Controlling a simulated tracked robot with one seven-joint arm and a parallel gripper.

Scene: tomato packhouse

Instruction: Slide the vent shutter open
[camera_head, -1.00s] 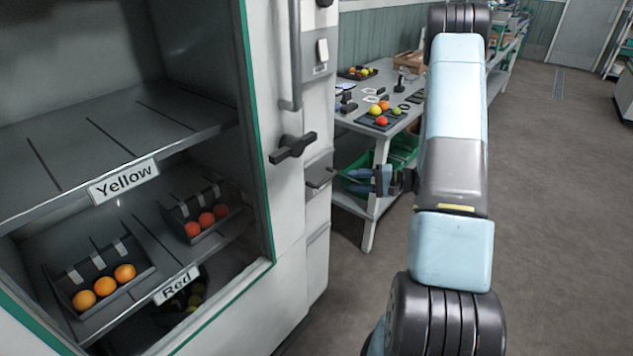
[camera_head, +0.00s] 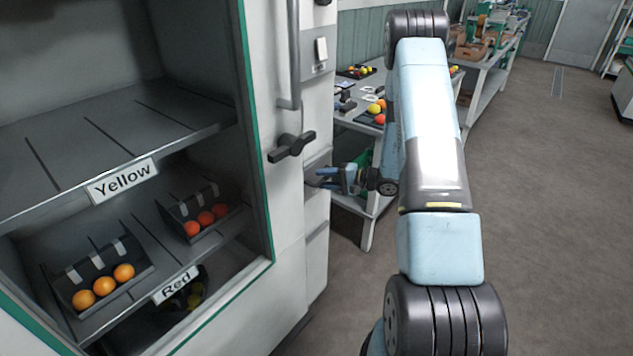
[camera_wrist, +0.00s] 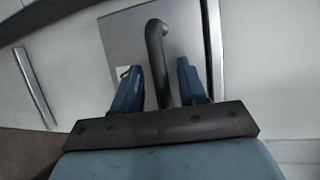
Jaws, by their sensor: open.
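The vent shutter is a grey metal plate on the side of the white cabinet, seen close in the wrist view (camera_wrist: 190,40). A dark bent handle (camera_wrist: 157,50) stands out from it and lies between the two blue fingers of my gripper (camera_wrist: 160,88). The fingers are open, with a gap on both sides of the handle. In the head view my gripper (camera_head: 328,178) is at the cabinet's side, below the black lever, and hides most of the shutter and its handle.
A black lever (camera_head: 291,146) and a switch (camera_head: 321,49) sit on the cabinet above my gripper. A table (camera_head: 350,122) with trays stands behind. The floor (camera_head: 560,220) at right is clear.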

